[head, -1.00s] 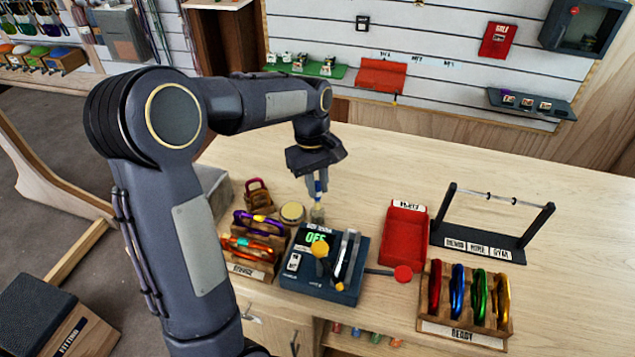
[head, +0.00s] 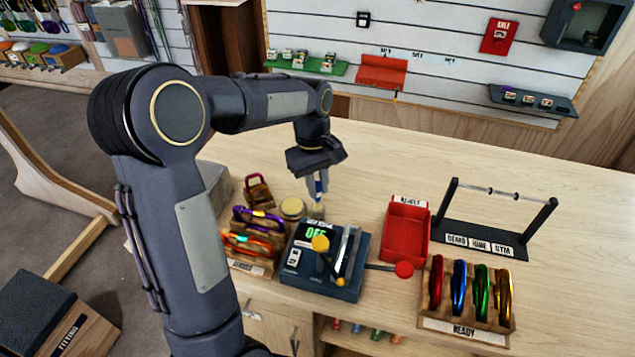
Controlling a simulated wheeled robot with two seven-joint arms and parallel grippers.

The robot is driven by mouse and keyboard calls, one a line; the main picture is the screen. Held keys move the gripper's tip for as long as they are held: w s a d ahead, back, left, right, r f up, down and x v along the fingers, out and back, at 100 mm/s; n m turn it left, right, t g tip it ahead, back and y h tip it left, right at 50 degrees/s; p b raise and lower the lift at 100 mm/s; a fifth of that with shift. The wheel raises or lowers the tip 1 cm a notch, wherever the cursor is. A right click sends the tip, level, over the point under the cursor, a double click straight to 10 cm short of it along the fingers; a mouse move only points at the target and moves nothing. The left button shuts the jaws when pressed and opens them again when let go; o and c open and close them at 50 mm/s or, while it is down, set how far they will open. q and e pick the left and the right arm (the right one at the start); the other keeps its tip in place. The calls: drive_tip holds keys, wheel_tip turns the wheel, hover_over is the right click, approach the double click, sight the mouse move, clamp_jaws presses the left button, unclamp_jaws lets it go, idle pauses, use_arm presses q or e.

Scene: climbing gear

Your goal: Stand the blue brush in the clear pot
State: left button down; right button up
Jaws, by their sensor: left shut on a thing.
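My left gripper (head: 318,186) points down over the back of the counter, left of the middle. It is shut on the blue brush (head: 319,188), which is upright and mostly hidden between the fingers. The small clear pot (head: 316,212) stands on the counter directly below, behind the dark blue device. The brush's lower end is at or just inside the pot's mouth; I cannot tell which, nor whether it touches the bottom. My right gripper is not in view.
Close to the pot are a round tin (head: 292,208), the dark blue device (head: 325,262) with an upright lever, and a wooden rack of coloured carabiners (head: 250,267). A red tray (head: 406,228), a black stand (head: 487,240) and the READY rack (head: 463,329) are further right. The back right counter is clear.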

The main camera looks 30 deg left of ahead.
use_arm(q)
drive_tip(key=shift+f, duration=0.4)
drive_tip(key=shift+f+b, duration=0.65)
drive_tip(key=shift+f, duration=0.1)
drive_tip(key=c, duration=1.3)
unclamp_jaws()
drive_tip(key=r, duration=0.7)
drive_tip(key=shift+w+a+r, duration=0.2)
drive_tip(key=shift+a+r, duration=0.1)
drive_tip(key=shift+a, duration=0.1)
drive_tip(key=shift+r, duration=0.1)
